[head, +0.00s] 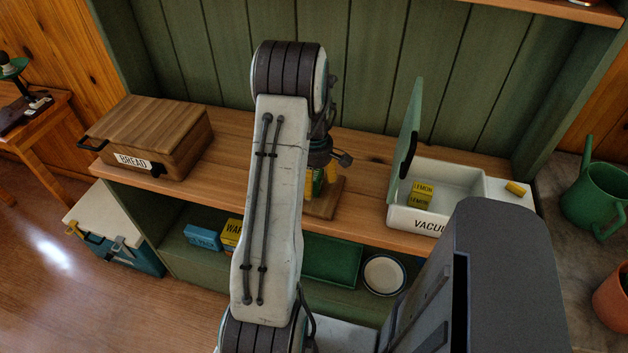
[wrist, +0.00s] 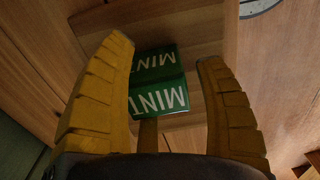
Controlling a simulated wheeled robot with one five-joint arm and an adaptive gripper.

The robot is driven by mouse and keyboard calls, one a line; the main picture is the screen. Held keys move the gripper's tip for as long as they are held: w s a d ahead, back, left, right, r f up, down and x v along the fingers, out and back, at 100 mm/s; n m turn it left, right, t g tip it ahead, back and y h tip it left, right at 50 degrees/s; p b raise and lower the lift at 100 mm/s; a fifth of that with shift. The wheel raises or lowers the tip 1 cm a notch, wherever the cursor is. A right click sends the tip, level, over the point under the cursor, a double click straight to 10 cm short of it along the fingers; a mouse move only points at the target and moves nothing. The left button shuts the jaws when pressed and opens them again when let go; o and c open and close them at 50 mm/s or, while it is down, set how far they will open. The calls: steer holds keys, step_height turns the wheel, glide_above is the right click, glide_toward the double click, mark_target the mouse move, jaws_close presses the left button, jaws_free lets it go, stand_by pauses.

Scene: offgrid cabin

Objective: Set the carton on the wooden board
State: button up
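The green carton (wrist: 158,97), lettered MINT, is between my gripper's two yellow fingers in the wrist view. My gripper (wrist: 166,53) is open, with a clear gap between the carton and the right finger. The left finger overlaps the carton's left edge, and I cannot tell if they touch. The carton appears to rest on the wooden board (wrist: 185,20). In the head view a sliver of the carton (head: 318,184) shows beside my arm, over the board (head: 325,207) on the counter. My arm hides most of the carton and gripper there.
A wooden bread box (head: 185,125) stands left on the counter (head: 225,150). An open-lidded white vacuum box (head: 465,185) stands right, with a yellow lemon carton (head: 421,197) inside. The lower shelf holds boxes, a green tray (head: 332,258) and a plate (head: 384,274).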

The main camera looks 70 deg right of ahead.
step_height(320, 180, up, 12)
steer(key=shift+d+f, duration=0.1)
steer(key=shift+r, duration=0.2)
stand_by(0.6)
